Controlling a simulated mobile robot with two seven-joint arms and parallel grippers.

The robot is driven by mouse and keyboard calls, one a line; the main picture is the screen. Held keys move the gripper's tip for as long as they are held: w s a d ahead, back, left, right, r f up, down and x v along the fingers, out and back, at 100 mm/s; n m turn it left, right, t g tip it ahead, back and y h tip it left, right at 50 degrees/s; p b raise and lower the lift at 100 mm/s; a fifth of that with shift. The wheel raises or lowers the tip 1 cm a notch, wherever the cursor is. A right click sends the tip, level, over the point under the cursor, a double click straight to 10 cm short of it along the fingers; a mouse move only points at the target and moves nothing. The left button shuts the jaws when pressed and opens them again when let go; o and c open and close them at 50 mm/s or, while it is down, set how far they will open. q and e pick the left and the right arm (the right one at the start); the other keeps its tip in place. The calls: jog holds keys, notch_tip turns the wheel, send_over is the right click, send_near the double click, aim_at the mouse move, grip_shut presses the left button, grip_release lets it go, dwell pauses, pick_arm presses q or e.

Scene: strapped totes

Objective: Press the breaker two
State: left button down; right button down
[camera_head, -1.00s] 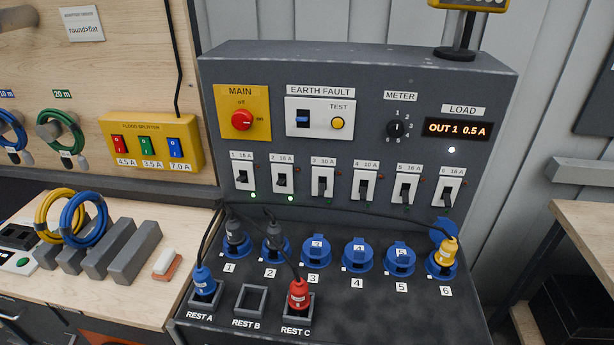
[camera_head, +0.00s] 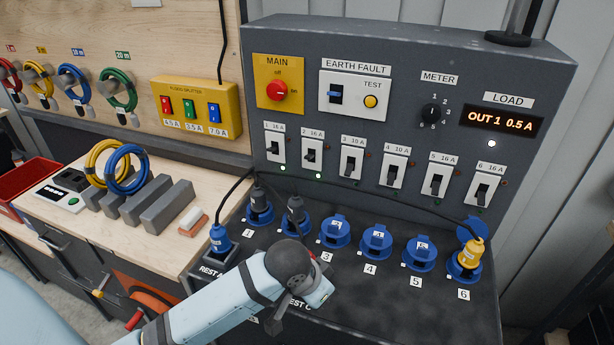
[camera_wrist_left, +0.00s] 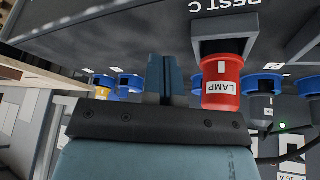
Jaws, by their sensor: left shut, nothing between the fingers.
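Breaker two (camera_head: 312,155) is a white plate with a black toggle, marked "2 16 A", second from left in the breaker row on the grey panel. A green light (camera_head: 318,176) glows below it. My left gripper (camera_head: 322,294) is over the lower deck near REST C, below and apart from the breaker. In the wrist view the left gripper (camera_wrist_left: 166,62) has its fingers together and empty, beside the red LAMP plug (camera_wrist_left: 221,88). My arm hides most of that plug in the head view. The right gripper is not in view.
Blue sockets (camera_head: 376,241) line the deck between my gripper and the breakers. Grey plugs (camera_head: 296,207) stand in sockets 1 and 2, a yellow plug (camera_head: 472,257) in 6. A black cable crosses below the breakers. The load display (camera_head: 505,121) reads OUT 1 0.5 A.

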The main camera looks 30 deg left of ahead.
pick_arm(q)
jog(key=w+a+r+n+y, duration=0.1)
jog(key=w+a+r, duration=0.3)
jog(key=w+r, duration=0.3)
jog(key=w+a+r+n+y, duration=0.1)
jog(key=w+a+r, duration=0.3)
jog(key=w, duration=0.6)
jog(key=w+a+r+n+y, duration=0.1)
jog(key=w+a+r+n, duration=0.3)
jog(key=a+r, duration=0.9)
jog(key=w+r, duration=0.2)
jog(key=w, duration=0.1)
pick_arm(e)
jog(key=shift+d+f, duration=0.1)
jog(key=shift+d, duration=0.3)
pick_arm(q)
jog(key=shift+a, duration=0.1)
jog(key=p, duration=0.1)
send_over(305, 158)
jog(key=w, duration=0.1)
notch_tip(305, 158, down, 9)
jog(key=shift+a+r, duration=0.1)
jog(key=shift+r, duration=0.1)
notch_tip(305, 158, down, 3)
jog(key=shift+s+r+p, duration=0.15)
jog(key=shift+p, duration=0.25)
jog(key=shift+s+f, duration=0.35)
jog(key=shift+f, duration=0.5)
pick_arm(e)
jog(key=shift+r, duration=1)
